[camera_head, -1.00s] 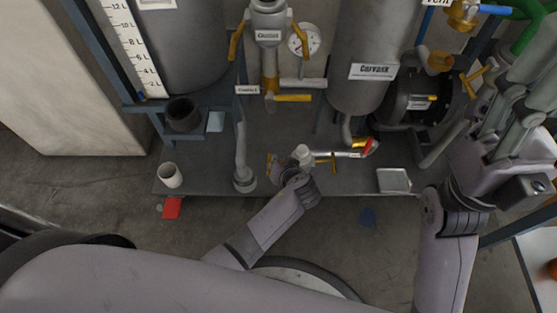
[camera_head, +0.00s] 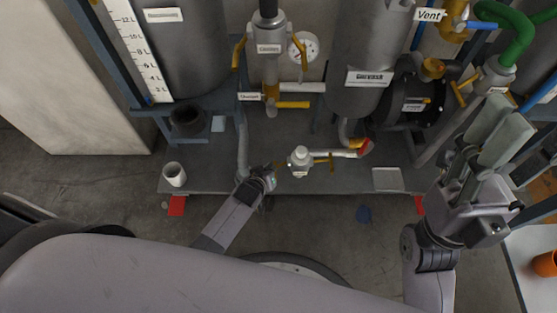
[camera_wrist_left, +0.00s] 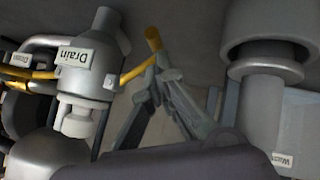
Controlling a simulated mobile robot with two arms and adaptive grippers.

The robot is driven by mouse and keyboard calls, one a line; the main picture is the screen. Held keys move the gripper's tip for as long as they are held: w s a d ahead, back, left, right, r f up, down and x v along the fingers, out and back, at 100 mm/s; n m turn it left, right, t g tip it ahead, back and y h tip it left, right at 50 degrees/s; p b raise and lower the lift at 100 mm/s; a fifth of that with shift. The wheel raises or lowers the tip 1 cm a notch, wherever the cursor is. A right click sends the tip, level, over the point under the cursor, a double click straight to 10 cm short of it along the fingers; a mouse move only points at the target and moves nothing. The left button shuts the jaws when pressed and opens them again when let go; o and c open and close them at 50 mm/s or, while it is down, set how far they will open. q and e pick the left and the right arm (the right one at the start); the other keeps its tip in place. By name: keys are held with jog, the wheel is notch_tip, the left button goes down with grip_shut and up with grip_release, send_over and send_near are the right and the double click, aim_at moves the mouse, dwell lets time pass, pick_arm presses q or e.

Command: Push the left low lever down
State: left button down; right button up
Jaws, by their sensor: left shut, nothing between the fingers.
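The low valve labelled "Drain" (camera_head: 300,160) stands on the grey bench, with a yellow lever on each side. Its left low lever (camera_head: 279,165) is short and partly hidden by my left gripper (camera_head: 268,171). In the left wrist view the Drain valve (camera_wrist_left: 85,75) is at left. The lever (camera_wrist_left: 140,58) slants up from it, its round end just above my left fingertips (camera_wrist_left: 155,68). The fingers are shut and empty; whether they touch the lever I cannot tell. My right gripper (camera_head: 500,125) is raised at the right, away from the valve; its opening is unclear.
A grey upright pipe (camera_head: 242,145) stands close left of my left gripper. A white cup (camera_head: 174,174) and a pale tray (camera_head: 387,179) sit on the bench. Tanks, a gauge (camera_head: 303,46) and upper yellow levers crowd the back.

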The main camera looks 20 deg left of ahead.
pick_arm(q)
jog(key=shift+d+f, duration=0.25)
jog(key=shift+f, duration=0.35)
jog(key=shift+w, duration=0.1)
dwell(0.4)
